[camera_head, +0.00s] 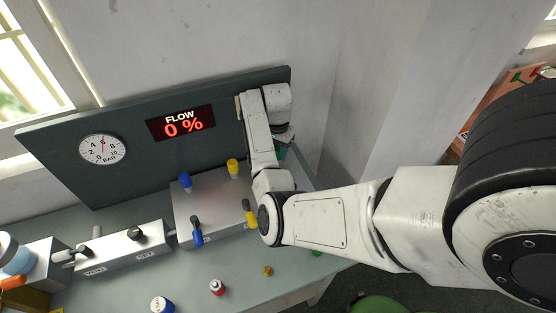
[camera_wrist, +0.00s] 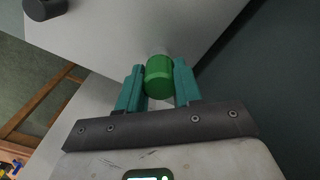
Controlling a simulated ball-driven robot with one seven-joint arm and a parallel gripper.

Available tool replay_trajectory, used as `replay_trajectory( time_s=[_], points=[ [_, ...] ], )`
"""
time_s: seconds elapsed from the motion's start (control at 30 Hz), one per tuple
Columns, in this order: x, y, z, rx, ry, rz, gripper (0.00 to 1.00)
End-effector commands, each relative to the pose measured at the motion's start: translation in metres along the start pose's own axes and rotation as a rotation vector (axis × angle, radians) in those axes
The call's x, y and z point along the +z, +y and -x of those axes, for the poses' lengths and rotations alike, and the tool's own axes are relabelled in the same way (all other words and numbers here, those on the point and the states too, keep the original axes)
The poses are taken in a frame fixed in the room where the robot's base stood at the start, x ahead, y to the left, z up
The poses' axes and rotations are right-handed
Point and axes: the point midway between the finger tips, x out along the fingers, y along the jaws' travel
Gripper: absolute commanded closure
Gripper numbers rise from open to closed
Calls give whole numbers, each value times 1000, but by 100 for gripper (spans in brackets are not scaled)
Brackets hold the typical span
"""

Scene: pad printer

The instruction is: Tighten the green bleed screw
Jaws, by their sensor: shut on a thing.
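The green bleed screw (camera_wrist: 159,78) is a short green cylinder on the side of a pale grey housing in the wrist view. My gripper (camera_wrist: 160,84) has its teal fingers on both sides of the screw and is shut on it. In the head view my arm reaches to the right end of the dark panel and hides the screw. Only a bit of teal at my gripper (camera_head: 281,152) shows there.
A dark panel (camera_head: 60,155) carries a round gauge (camera_head: 103,149) and a display (camera_head: 181,123) reading "FLOW 0 %". A grey block (camera_head: 215,200) with blue and yellow knobs stands before it. A red-capped bottle (camera_head: 217,288) and a blue-and-white jar (camera_head: 161,305) stand in front.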

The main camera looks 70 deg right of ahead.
Motion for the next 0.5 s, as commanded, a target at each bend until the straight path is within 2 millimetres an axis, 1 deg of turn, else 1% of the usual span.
replay_trajectory(
  time_s=[0.1, 0.2, 0.43, 0.47, 0.5],
  points=[
    [0, -1, 0, -1, -1, -112, 100],
    [0, -1, 0, -2, -1, -180, 100],
    [0, -1, 0, -2, -1, -201, 100],
    [0, -1, 0, -2, -1, -200, 64],
    [0, -1, 0, -2, -1, -200, 61]
  ],
)
